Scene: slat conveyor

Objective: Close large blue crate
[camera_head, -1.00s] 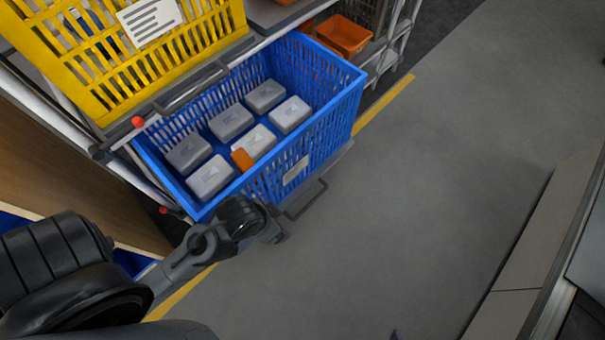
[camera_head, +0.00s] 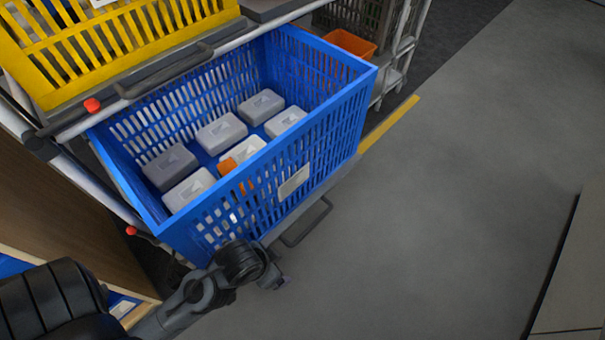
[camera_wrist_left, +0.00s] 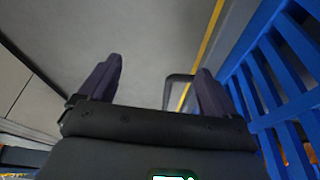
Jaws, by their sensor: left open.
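The large blue crate (camera_head: 345,108) is pulled out from the rack below the yellow crate. It holds several grey and white boxes (camera_head: 221,131) and a small orange item (camera_head: 228,167). A dark handle (camera_head: 307,222) sticks out low at its front; it also shows in the left wrist view (camera_wrist_left: 178,80). My left gripper (camera_head: 284,281) is just below and left of that handle in the head view. Its two fingers (camera_wrist_left: 158,75) are apart and empty, with the handle beyond them, nearer the right finger. I see no contact with the handle. My right gripper is not in view.
A yellow crate (camera_head: 60,62) sits above at upper left, with a dark bar (camera_head: 165,72) in front. An orange bin (camera_head: 350,43) stands behind the blue crate. A wooden panel (camera_head: 60,205) is at lower left. Open grey floor (camera_head: 450,190) lies right.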

